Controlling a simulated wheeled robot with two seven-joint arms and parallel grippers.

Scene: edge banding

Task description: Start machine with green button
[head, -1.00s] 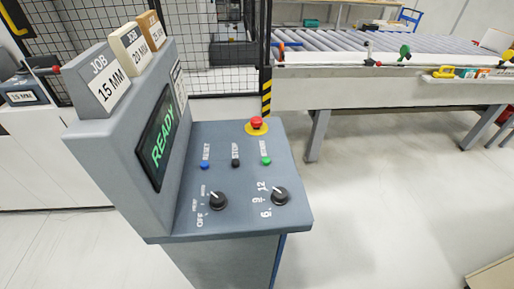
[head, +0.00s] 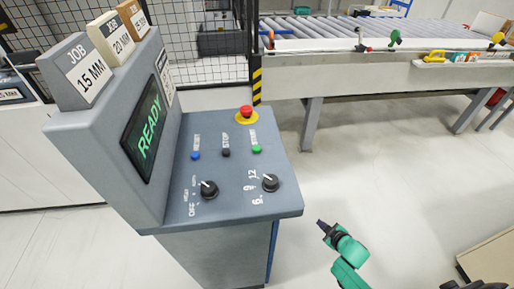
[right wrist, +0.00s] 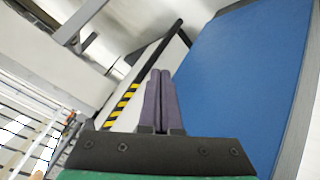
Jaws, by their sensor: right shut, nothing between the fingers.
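The grey control console (head: 225,215) stands left of centre in the head view, its screen (head: 143,128) reading READY. The green button (head: 256,149), marked START, is on the sloped panel, right of the black STOP button (head: 226,152) and the blue RESET button (head: 196,155). My right gripper (head: 321,223) is right of the console, beyond its front corner, apart from the buttons. In the right wrist view its two fingers (right wrist: 160,75) are together and empty, beside the console's blue side (right wrist: 235,70). The buttons are not visible in that view. My left gripper is not in view.
A red emergency knob (head: 246,111) sits behind the buttons; two black dials (head: 270,183) are in front. Job blocks (head: 78,68) stand on the console top. A roller conveyor (head: 390,75) is behind. Open floor (head: 390,180) lies to the right.

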